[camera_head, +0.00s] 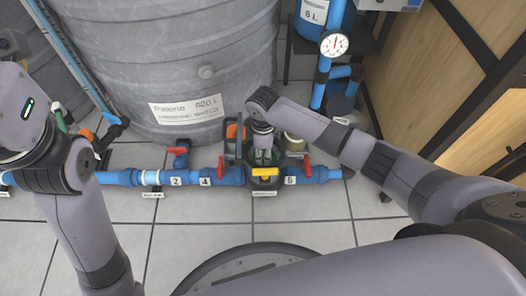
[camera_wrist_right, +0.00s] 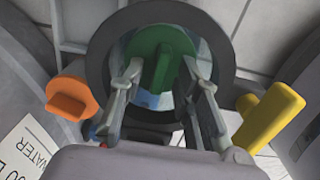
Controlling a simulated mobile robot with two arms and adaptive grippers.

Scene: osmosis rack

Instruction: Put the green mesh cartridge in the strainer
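The strainer (camera_head: 264,185) is a dark round housing in the blue pipe line, at the centre of the head view. In the right wrist view its dark ring (camera_wrist_right: 103,45) surrounds the green mesh cartridge (camera_wrist_right: 165,45), which shows a green round top with an upright grip. I cannot tell how deep the cartridge sits. My right gripper (camera_head: 264,158) points down over the strainer. In the wrist view its two fingers (camera_wrist_right: 161,72) stand apart on either side of the green grip, with gaps visible. My left arm shows at the left, but its gripper is not in view.
A yellow handle (camera_wrist_right: 270,117) and an orange knob (camera_wrist_right: 70,98) flank the ring. Red valve levers (camera_head: 221,167) stand on the blue pipe (camera_head: 207,178). A large grey tank (camera_head: 170,60) stands behind. A pressure gauge (camera_head: 334,44) is at back right. Tiled floor is clear in front.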

